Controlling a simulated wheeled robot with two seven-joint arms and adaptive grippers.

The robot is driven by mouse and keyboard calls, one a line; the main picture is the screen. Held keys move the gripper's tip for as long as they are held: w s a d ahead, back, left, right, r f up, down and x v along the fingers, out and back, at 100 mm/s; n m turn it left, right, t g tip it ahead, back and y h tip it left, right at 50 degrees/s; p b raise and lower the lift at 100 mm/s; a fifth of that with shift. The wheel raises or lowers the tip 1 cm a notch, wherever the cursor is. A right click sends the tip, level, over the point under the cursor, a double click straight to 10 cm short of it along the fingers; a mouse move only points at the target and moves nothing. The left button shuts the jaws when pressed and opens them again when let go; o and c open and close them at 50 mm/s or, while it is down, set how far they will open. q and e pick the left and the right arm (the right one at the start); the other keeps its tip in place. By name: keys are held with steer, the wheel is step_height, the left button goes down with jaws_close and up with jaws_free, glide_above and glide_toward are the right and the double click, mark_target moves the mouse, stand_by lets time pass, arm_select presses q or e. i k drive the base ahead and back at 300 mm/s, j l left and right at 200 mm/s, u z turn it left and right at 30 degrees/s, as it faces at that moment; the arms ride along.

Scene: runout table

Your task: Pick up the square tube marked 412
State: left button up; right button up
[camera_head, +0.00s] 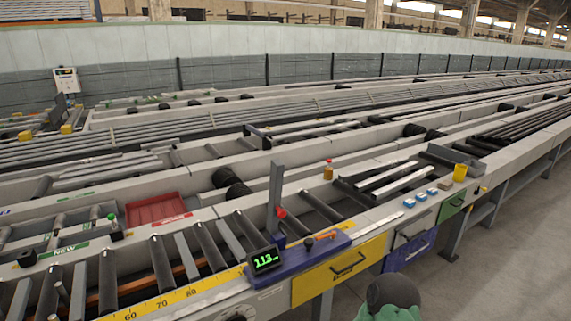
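Two pale metal bars lie side by side across the dark rollers right of centre: a rear bar (384,174) and a front bar (402,183). They look like square tubes, but their ends and any markings are too small to read. I cannot tell which tube, if any, is marked 412. Longer pale bars (310,127) lie further back on the line.
A blue stop unit (300,257) with a grey post and a green-lit display (265,260) stands on the front rail. A yellow ruler (165,302), red tray (157,209), spray bottle (328,171), yellow cup (460,173) and small blue-topped boxes (421,196) are nearby. Floor at right is clear.

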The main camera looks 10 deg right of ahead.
mark_target(377, 195)
steer(key=l, duration=0.55)
steer(key=i+l+z, duration=0.1)
steer(key=l, duration=0.4)
steer(key=i+l, duration=0.1)
steer(key=l, duration=0.45)
steer(key=i+l+z, duration=0.1)
steer(key=l, duration=0.45)
steer(key=i+l, duration=0.1)
steer(key=l, duration=0.4)
steer(key=i+l+z, duration=0.1)
steer(key=l, duration=0.45)
steer(key=i+l, duration=0.1)
steer(key=l, duration=0.4)
steer(key=i+l+z, duration=0.1)
steer(key=l, duration=0.45)
